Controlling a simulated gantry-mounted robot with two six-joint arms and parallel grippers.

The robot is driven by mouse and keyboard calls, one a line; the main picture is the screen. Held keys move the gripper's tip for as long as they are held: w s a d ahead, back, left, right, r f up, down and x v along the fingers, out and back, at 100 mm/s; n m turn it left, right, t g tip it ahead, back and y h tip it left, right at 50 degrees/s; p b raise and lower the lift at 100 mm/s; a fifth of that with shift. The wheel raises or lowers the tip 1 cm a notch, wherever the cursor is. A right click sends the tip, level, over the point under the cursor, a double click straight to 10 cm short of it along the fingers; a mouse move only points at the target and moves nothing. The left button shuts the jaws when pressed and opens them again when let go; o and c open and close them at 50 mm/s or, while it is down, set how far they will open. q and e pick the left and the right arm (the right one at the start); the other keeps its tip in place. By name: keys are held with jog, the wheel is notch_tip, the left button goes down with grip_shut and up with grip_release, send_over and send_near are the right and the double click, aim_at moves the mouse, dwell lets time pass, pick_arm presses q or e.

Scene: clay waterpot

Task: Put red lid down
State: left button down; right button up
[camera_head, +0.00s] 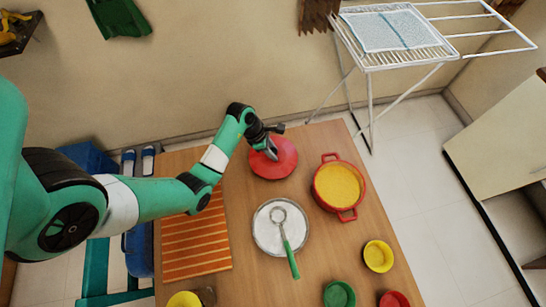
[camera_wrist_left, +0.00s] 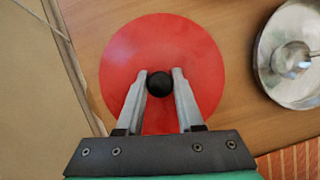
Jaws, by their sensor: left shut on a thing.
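The red lid (camera_head: 283,164) is a round disc with a black knob, at the far end of the wooden table in the head view. It also fills the middle of the left wrist view (camera_wrist_left: 205,62). My left gripper (camera_head: 273,152) is over the lid, with its fingers shut on the black knob (camera_wrist_left: 159,84). The lid looks flat and at or close to the table top; I cannot tell whether it touches. A red pot (camera_head: 318,190) with yellow contents stands open to the right of the lid. My right gripper is not in view.
A metal plate (camera_head: 262,238) with a green-handled ladle (camera_head: 287,250) lies nearer on the table (camera_head: 240,180). Yellow (camera_head: 378,256), green (camera_head: 339,294) and red (camera_head: 394,299) bowls stand at the near right. A striped orange mat (camera_head: 190,250) lies at the left.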

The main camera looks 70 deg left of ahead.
pick_arm(q)
jog(key=shift+w+a+f, duration=0.1)
jog(key=shift+a+f, duration=0.1)
jog(key=shift+f, duration=0.05)
notch_tip(320, 180, down, 4)
jog(key=shift+a+r+b, duration=0.1)
jog(key=shift+r+b, duration=0.15)
jog(key=shift+b, duration=0.95)
jog(key=shift+r, duration=0.15)
jog(key=c, duration=0.5)
grip_release()
jog(key=shift+c, duration=0.2)
jog(key=p+v, duration=0.5)
jog(key=v, duration=0.7)
jog(key=shift+p, duration=0.3)
